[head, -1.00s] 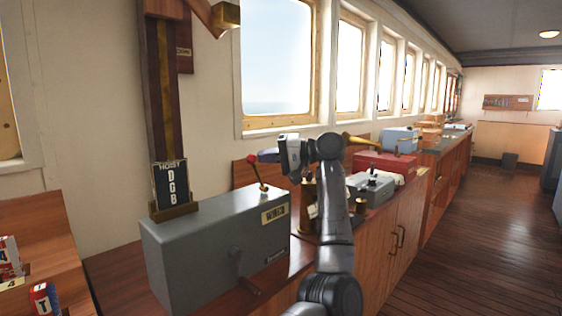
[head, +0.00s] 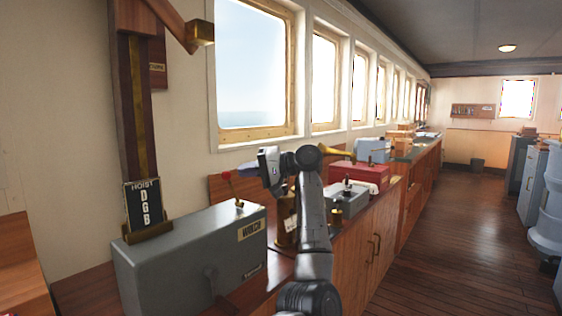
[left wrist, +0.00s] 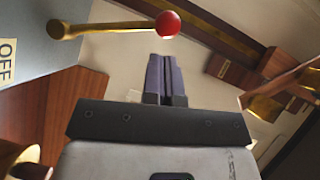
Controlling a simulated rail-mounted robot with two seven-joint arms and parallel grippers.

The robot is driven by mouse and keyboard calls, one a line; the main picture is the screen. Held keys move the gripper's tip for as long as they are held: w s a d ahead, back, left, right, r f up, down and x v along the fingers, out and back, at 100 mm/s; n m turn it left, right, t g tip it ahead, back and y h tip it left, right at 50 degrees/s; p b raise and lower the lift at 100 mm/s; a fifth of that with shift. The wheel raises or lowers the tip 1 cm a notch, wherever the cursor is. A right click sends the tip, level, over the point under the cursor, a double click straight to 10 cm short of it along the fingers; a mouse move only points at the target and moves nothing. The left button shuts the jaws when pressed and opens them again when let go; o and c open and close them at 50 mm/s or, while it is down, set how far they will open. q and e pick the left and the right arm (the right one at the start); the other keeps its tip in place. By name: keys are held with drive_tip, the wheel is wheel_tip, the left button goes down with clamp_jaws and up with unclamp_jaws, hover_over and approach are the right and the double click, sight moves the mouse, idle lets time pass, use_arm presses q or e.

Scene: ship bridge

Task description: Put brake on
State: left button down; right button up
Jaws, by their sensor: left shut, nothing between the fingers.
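A grey winch box (head: 185,265) with a "WINCH" plate stands on the wooden counter. On its top is a brass lever with a red knob (head: 226,175), tilted to the left in the head view. In the left wrist view the red knob (left wrist: 168,23) and its brass rod (left wrist: 110,29) lie beyond my fingertips, and an "OFF" label (left wrist: 8,48) shows on the grey box. My left gripper (head: 250,168) is shut and empty, just right of the knob. Its fingers (left wrist: 165,78) appear apart from the knob. My right gripper is not in view.
A "HOIST DGB" board (head: 142,206) stands at the back left of the box. A smaller grey box (head: 345,200) and a red case (head: 358,178) stand farther along the counter. The floor on the right is open.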

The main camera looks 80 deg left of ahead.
use_arm(q)
drive_tip(key=a+p+v, duration=0.1)
drive_tip(key=p+v, duration=0.1)
drive_tip(key=v, duration=0.9)
drive_tip(key=shift+w, duration=0.5)
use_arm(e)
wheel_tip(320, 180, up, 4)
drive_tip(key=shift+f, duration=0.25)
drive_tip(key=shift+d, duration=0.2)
